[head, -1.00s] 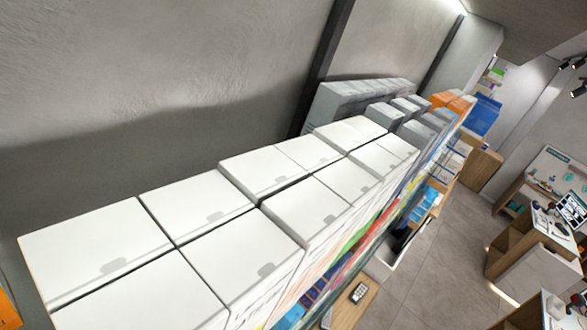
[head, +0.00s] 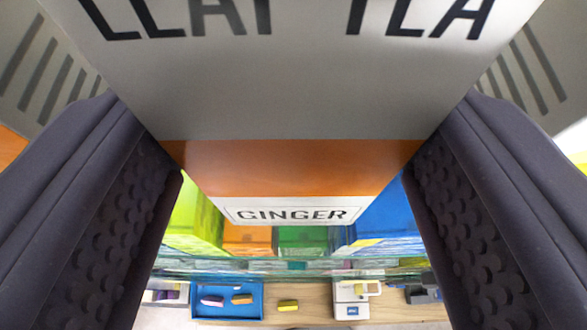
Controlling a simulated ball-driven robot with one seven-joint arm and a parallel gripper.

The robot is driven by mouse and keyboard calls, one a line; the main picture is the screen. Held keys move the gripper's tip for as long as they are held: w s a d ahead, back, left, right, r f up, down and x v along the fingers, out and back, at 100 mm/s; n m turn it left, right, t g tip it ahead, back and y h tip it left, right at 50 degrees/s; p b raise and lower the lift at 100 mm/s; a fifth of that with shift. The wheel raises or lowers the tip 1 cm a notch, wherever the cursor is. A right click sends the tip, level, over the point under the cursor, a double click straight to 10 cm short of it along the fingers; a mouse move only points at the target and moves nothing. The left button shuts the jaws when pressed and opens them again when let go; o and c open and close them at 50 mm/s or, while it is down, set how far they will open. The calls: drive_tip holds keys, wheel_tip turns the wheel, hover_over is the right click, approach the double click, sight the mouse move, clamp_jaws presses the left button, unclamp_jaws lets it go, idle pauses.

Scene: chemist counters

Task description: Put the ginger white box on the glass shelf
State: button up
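The ginger white box (head: 300,95) fills the upper middle of the head view. Its large face is grey-white with big dark letters cut off by the top edge. Below it is an orange band (head: 292,168) and a white label reading GINGER (head: 292,214). My gripper (head: 293,172) has one dark, studded finger on each side of the box. Both fingers sit close against its sides, so the gripper appears shut on the box. The lower parts of the pads are bare.
Grey surfaces with dark stripes show behind both fingers. Below the box are lime (head: 192,215), orange (head: 247,240), green (head: 302,240) and blue (head: 385,222) boxes. Farther down, a wooden surface (head: 315,305) bears a blue tray (head: 256,286) and small items.

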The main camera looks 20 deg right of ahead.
drive_tip(key=shift+s, duration=0.1)
drive_tip(key=o, duration=0.7)
drive_tip(key=shift+f, duration=0.15)
drive_tip(key=shift+c, duration=0.2)
drive_tip(key=o, duration=0.4)
drive_tip(key=shift+o, duration=0.2)
drive_tip(key=shift+s+r, duration=0.15)
drive_tip(key=shift+r, duration=0.15)
drive_tip(key=b+v, duration=0.1)
drive_tip(key=v, duration=1)
drive_tip(key=shift+s, duration=0.35)
drive_tip(key=shift+w+a, duration=0.1)
